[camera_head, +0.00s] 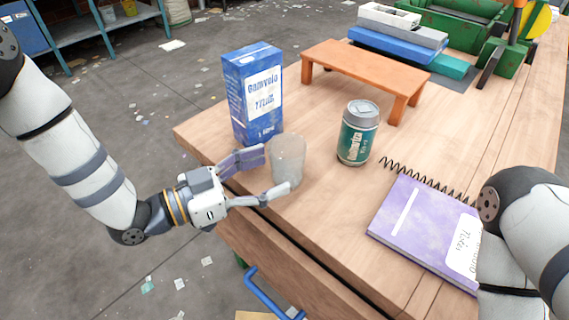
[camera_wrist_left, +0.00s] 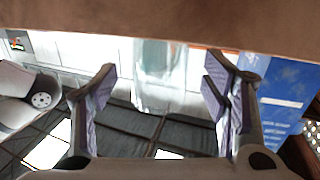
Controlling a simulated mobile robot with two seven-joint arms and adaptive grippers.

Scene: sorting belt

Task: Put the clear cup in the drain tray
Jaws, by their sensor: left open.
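The clear cup (camera_head: 287,157) stands upright on the wooden table near its left edge, beside a blue milk carton. My left gripper (camera_head: 274,171) is open at the cup, with one finger on the carton side and the other at the near side. The cup also shows in the left wrist view (camera_wrist_left: 158,75), ahead between the open fingers (camera_wrist_left: 160,88). I cannot tell whether a finger touches it. I cannot make out a drain tray for sure. My right arm is at the right edge, its gripper out of view.
The milk carton (camera_head: 253,95) stands close behind the left gripper. A green can (camera_head: 358,135) is right of the cup. A purple spiral notebook (camera_head: 415,220) lies at front right. An orange riser (camera_head: 365,66), stacked boxes (camera_head: 400,40) and green machinery (camera_head: 470,18) are farther back.

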